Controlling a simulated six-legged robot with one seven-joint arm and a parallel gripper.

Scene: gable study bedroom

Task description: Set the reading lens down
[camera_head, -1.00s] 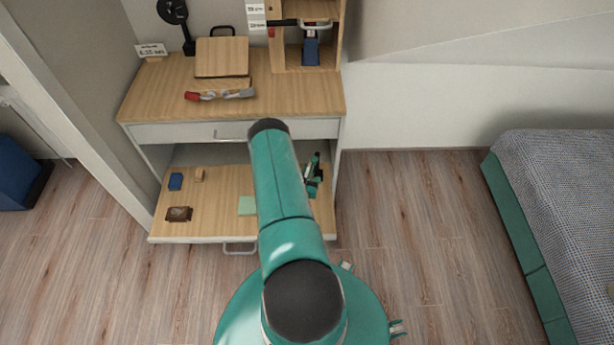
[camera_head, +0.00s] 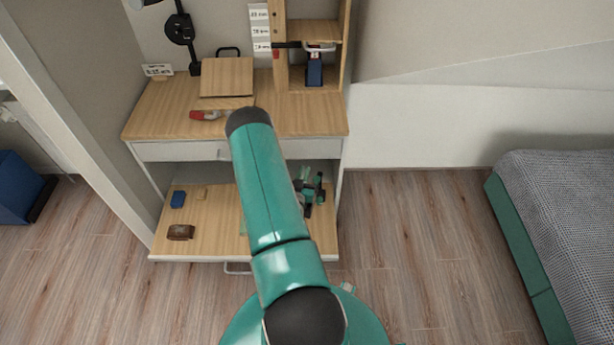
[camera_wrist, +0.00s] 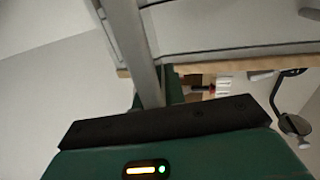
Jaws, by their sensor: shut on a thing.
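My gripper (camera_head: 311,190) shows in the head view as teal and black parts to the right of my arm, over the right side of the pulled-out drawer (camera_head: 210,240). In the wrist view its dark green body and black bar fill the bottom. It is shut, with the held reading lens not clearly visible. A grey bar (camera_wrist: 147,50) runs down to the gripper in that view; I cannot tell whether it is held. A pale green pad (camera_head: 242,227) in the drawer is mostly hidden by my arm.
The drawer also holds a blue block (camera_head: 178,199), a small wooden block (camera_head: 202,193) and a brown object (camera_head: 181,232). Above is the desk top (camera_head: 165,112) with a red-handled tool (camera_head: 204,115). The bed (camera_head: 560,200) is right; floor between is clear.

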